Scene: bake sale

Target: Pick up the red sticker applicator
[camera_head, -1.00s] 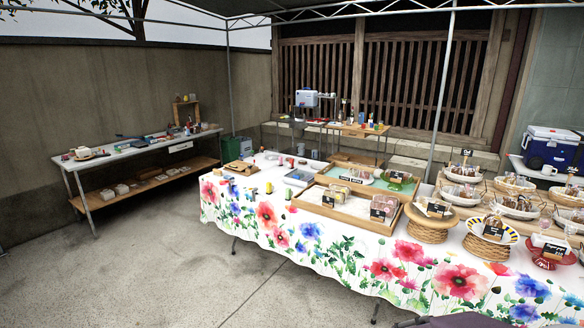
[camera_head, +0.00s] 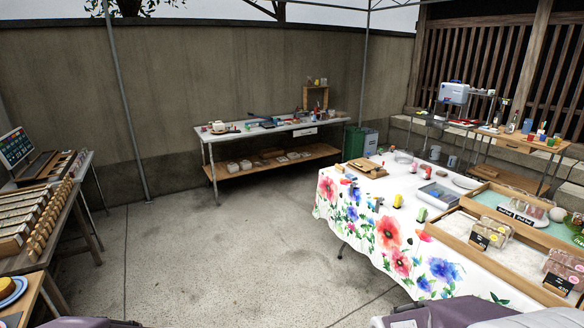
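Neither of my grippers shows in the view; only grey parts that seem to be mine show along the bottom edge.
A wooden tray (camera_head: 481,258) of packaged goods fills the table's right side. A white workbench (camera_head: 262,131) stands at the back wall. A wooden stand with rows of goods (camera_head: 30,217) is at the left. Open concrete floor (camera_head: 215,255) lies between.

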